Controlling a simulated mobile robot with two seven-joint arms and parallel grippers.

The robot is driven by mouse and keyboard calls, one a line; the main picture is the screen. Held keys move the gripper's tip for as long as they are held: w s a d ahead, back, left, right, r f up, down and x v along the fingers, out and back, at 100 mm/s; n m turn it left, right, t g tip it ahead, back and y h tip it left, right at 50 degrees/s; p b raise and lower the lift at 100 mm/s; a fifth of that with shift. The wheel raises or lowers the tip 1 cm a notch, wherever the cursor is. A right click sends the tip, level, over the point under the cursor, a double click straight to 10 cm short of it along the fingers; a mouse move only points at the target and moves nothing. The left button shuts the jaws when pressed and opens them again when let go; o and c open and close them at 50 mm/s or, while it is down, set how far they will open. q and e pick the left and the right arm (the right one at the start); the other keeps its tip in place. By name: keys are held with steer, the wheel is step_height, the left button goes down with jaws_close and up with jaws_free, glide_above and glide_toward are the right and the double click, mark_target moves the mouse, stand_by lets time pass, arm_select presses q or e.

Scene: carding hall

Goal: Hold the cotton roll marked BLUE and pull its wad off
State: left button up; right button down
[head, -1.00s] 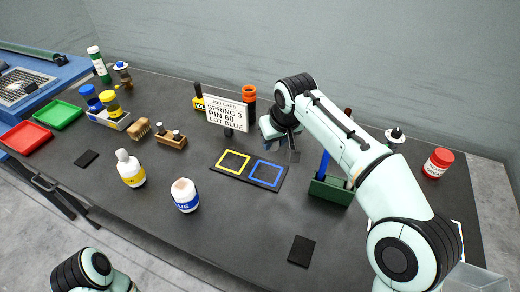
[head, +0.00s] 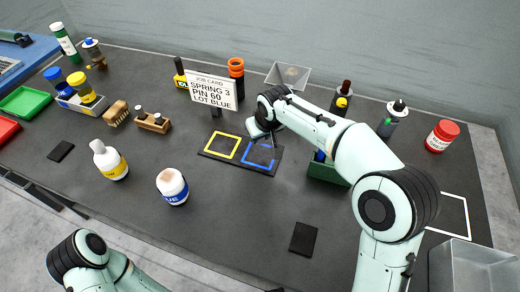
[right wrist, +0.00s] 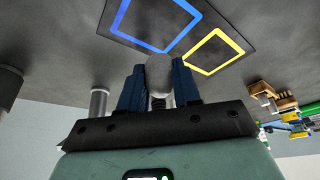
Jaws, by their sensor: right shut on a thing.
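The cotton roll marked BLUE (head: 173,188) stands upright on the table as a white roll with a blue label. Its top looks flat and tan, with no wad standing up from it. A second roll with a yellow label (head: 110,161) stands to its left with a white knob on top. My right gripper (right wrist: 158,72) is shut on a pale grey rounded thing (right wrist: 159,84), which looks like a wad. In the head view it hangs over the blue-outlined square (head: 258,155), away from the BLUE roll. My left gripper is out of view; only its arm shows.
A yellow-outlined square (head: 222,147) lies beside the blue one on a dark mat. A job card (head: 211,90) stands behind, reading LOT BLUE. A green box (head: 322,170), a red-lidded jar (head: 440,137) and a clear bin (head: 470,268) are right. The front middle is mostly clear.

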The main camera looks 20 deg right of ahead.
mark_target(260, 155)
steer(key=shift+f+b, duration=0.3)
steer(key=shift+f, duration=2.7)
steer(key=c, duration=0.8)
jaws_free()
steer(key=v, duration=1.2)
steer(key=shift+p, duration=0.35)
